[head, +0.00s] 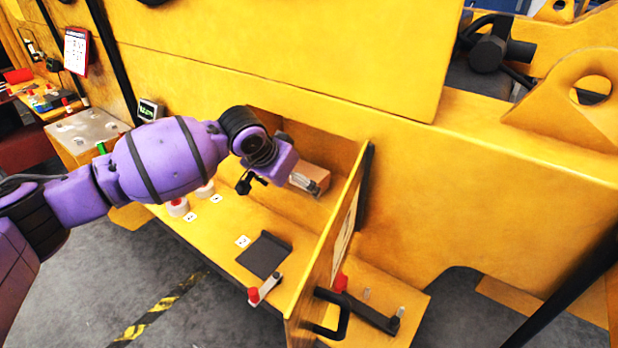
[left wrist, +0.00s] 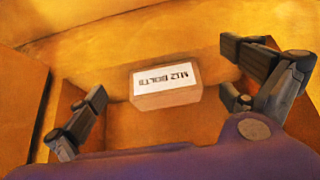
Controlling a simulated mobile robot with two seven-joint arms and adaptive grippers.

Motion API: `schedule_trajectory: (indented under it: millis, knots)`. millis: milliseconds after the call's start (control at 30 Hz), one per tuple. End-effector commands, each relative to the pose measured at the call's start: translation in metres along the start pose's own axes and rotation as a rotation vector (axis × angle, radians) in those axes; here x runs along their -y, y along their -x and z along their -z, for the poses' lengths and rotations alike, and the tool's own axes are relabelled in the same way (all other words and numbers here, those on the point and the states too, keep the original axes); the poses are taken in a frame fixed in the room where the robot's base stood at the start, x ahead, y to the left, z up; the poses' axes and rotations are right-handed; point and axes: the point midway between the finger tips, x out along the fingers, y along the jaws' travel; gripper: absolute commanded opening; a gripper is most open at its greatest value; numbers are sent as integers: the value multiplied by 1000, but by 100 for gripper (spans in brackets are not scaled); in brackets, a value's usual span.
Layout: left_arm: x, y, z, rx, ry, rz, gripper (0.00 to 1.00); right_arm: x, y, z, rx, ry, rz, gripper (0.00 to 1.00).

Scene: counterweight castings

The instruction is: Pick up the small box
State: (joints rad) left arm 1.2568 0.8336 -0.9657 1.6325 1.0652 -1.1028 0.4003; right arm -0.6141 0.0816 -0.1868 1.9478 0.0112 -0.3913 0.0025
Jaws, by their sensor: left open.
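The small box (left wrist: 165,86) is light brown cardboard with a white label reading "M12 BOLTS". It sits inside an opening in the yellow casting, and in the head view the box (head: 314,175) shows partly behind my gripper. My left gripper (head: 303,182) reaches into the opening from the left. In the left wrist view its fingers are spread wide, one to each side of the box, with gaps between them and the box. Nothing is between the fingertips in their grip. My right gripper is not in view.
A yellow door (head: 325,245) with a black handle (head: 333,318) stands open right of the opening. On the yellow ledge lie a dark plate (head: 264,254), a red-knobbed lever (head: 262,290) and small white labels. A small display (head: 149,110) is on the casting wall.

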Motion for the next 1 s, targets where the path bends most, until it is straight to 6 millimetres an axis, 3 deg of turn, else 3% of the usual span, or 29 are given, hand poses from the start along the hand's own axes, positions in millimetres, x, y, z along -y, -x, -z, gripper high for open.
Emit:
schedule_trajectory:
  millis: [167,467,833,1000]
  knots:
    - [0,-7,11,-1,1,0,100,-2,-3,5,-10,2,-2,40]
    - [0,-32,49,0,1,-1,100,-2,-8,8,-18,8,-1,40]
    - [0,-42,50,-2,0,0,100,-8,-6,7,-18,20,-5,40]
    - [0,-42,49,-2,0,0,78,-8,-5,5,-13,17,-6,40]
